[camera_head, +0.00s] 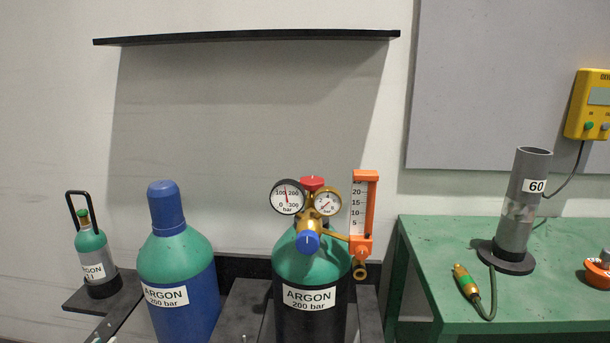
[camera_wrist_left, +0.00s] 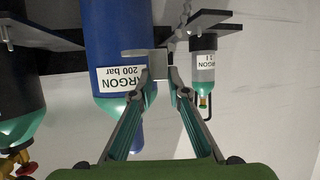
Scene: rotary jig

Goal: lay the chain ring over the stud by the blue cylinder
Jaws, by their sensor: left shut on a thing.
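The blue argon cylinder (camera_head: 185,290) with its green shoulder and blue cap stands upright left of centre; its label shows upside down in the left wrist view (camera_wrist_left: 102,40). My left gripper (camera_wrist_left: 158,68) is in front of this cylinder, its fingertips shut on a small grey flat piece (camera_wrist_left: 142,58), which I take for the chain's end ring. A stud (camera_wrist_left: 5,32) stands on a dark bracket between the blue and black cylinders, apart from the held piece. The ring's hole is hidden. My right gripper is not in view.
The black argon cylinder (camera_head: 312,322) with gauges and an orange flowmeter (camera_head: 365,205) stands right of the blue one. A small grey cylinder (camera_head: 93,262) sits on a wall shelf at left. A green table (camera_head: 420,260) is at right. A black shelf (camera_head: 246,36) is above.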

